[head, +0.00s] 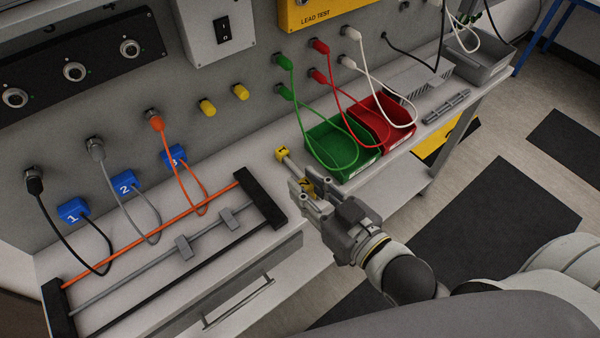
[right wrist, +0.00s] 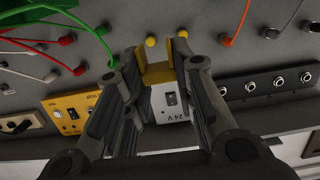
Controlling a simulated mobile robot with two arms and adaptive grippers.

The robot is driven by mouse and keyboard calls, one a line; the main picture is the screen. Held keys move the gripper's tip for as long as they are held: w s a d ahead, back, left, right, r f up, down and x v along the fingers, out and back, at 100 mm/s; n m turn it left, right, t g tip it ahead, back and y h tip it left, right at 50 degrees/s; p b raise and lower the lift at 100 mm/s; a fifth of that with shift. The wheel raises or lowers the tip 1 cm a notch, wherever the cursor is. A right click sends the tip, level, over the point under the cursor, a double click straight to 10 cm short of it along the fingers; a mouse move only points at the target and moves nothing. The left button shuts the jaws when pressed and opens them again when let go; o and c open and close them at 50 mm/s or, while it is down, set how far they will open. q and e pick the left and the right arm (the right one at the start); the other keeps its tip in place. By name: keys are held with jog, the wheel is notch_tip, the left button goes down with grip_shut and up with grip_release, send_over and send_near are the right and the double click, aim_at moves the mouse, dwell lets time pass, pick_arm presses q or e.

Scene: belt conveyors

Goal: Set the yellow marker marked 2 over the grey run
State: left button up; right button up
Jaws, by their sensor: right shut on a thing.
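The yellow marker marked 2 (head: 307,185) is between the fingers of my right gripper (head: 311,195), which is shut on it. In the right wrist view a yellow piece (right wrist: 157,72) shows between the fingertips. The grey run (head: 207,232) is the middle rod of a rack on the bench, left of my gripper, with two grey blocks on it. A yellow marker marked 1 (head: 283,154) sits on a light grey bar just behind my gripper. My left gripper is not in view.
The rack also has an orange rod (head: 130,245) behind and a black rod (head: 180,280) in front, with black end blocks. Blue markers (head: 123,184) and hanging cables stand behind it. Green (head: 335,150) and red (head: 385,122) bins lie behind and right of my gripper.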

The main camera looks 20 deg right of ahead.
jog(key=w+b, duration=0.1)
jog(key=w+f+b, duration=0.1)
jog(key=w+d+f+b, duration=0.1)
jog(key=shift+w+f+b, duration=0.15)
jog(key=shift+w+b, duration=0.15)
jog(key=shift+w, duration=0.1)
jog(key=p, duration=0.2)
send_over(302, 175)
jog(key=s, duration=0.2)
jog(key=f, duration=0.5)
jog(key=shift+w+a, duration=0.2)
jog(key=shift+w+d+f, duration=0.1)
jog(key=shift+w+f, duration=0.4)
jog(key=shift+f, duration=0.2)
jog(key=f, duration=0.2)
jog(key=shift+w+d+f+p, duration=0.1)
jog(key=shift+w+f+p, duration=0.25)
jog(key=shift+w+p, duration=0.05)
jog(key=shift+f, duration=0.2)
jog(key=shift+f+p, duration=0.25)
jog(key=shift+p, duration=0.05)
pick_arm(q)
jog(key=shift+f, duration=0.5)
pick_arm(e)
jog(key=shift+f, duration=0.1)
